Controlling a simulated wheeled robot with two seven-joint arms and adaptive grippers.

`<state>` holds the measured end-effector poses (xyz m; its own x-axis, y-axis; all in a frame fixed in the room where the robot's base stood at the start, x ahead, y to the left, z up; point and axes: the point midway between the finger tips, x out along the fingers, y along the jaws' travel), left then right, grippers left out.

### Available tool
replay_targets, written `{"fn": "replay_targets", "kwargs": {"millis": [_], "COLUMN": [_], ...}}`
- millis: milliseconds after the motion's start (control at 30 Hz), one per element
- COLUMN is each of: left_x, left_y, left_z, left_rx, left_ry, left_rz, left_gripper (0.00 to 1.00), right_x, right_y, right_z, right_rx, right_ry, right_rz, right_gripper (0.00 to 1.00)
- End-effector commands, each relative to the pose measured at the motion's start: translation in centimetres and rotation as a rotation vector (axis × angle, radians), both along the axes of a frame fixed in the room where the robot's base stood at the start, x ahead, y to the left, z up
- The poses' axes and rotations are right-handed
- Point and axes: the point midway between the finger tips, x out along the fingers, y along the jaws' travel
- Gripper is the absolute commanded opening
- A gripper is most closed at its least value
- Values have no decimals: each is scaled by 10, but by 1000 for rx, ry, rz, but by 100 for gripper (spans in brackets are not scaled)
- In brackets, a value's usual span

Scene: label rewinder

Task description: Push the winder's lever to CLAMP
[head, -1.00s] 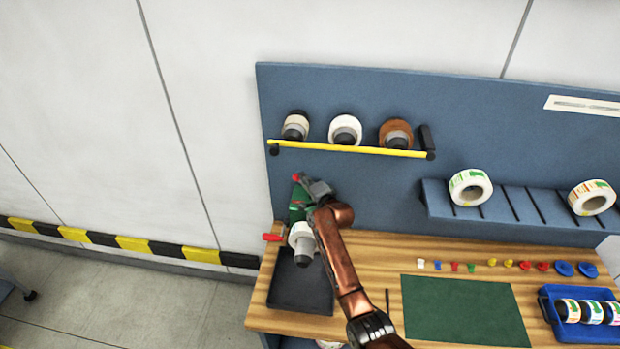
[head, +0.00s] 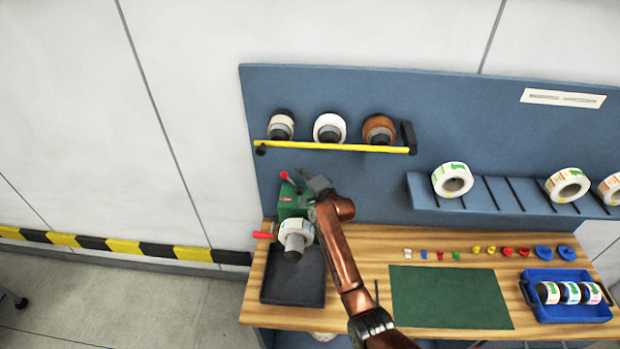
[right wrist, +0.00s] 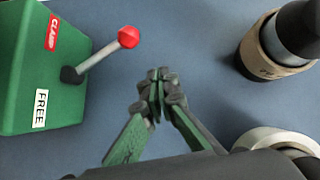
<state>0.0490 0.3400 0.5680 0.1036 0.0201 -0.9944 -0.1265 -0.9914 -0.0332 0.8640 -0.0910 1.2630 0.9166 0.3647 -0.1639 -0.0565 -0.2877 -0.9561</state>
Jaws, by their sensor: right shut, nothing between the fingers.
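The green winder (head: 290,207) stands at the left end of the bench, against the blue back panel. Its lever has a red knob (head: 284,176) and also shows in the right wrist view (right wrist: 129,37). There the grey lever arm (right wrist: 90,66) starts between the red CLAMP label (right wrist: 52,33) and the white FREE label (right wrist: 40,108) and slants up and right. My right gripper (head: 306,176) is just right of the knob; in the right wrist view (right wrist: 157,88) its shut, empty fingers are apart from the knob. My left gripper is out of view.
A white roll (head: 297,232) sits on the winder's front above a dark tray (head: 292,287). A red handle (head: 263,235) sticks out left. A yellow bar (head: 335,147) with several rolls crosses above. A green mat (head: 450,296) and blue crate (head: 570,311) lie right.

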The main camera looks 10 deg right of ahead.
Motion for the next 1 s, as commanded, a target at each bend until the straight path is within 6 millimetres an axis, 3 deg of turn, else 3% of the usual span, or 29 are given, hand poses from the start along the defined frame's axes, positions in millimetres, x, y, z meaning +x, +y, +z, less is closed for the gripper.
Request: {"fn": "replay_targets", "kwargs": {"millis": [67, 500, 1000], "left_x": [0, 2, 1], "left_y": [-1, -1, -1], "left_z": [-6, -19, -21], "left_rx": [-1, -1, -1], "left_ry": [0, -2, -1], "left_rz": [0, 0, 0], "left_gripper": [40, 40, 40], "right_x": [-13, -69, -79], "right_y": [-1, -18, -22], "right_z": [-5, 18, 23], "right_rx": [3, 1, 0], "right_ry": [6, 6, 7], "right_rz": [1, 3, 3], "right_gripper": [0, 0, 0]}}
